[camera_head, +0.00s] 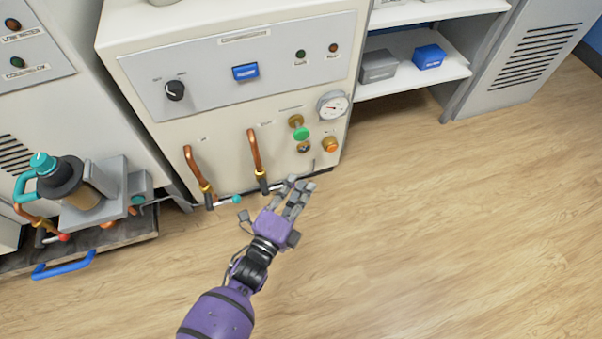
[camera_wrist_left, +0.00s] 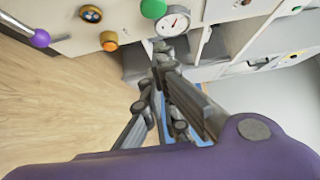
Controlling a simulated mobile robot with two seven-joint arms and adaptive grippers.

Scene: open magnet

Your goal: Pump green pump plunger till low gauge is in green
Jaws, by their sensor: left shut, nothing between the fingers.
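The green pump plunger (camera_head: 301,134) sticks out from a brass fitting at the lower right of the beige machine's front. Its round green knob also shows at the top edge of the left wrist view (camera_wrist_left: 153,8). The white round gauge (camera_head: 333,106) is just above and right of it, and also shows in the left wrist view (camera_wrist_left: 176,20). Its needle and colour zones are too small to read. My left gripper (camera_head: 300,186) is shut and empty, in front of and below the plunger, apart from it. My right gripper is out of view.
An orange knob (camera_head: 331,145) and copper pipes (camera_head: 255,155) with valve levers sit near the plunger. A teal-handled pump (camera_head: 75,180) stands at the left. A shelf (camera_head: 410,75) with grey and blue boxes is at the right. The wooden floor (camera_head: 430,220) is clear.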

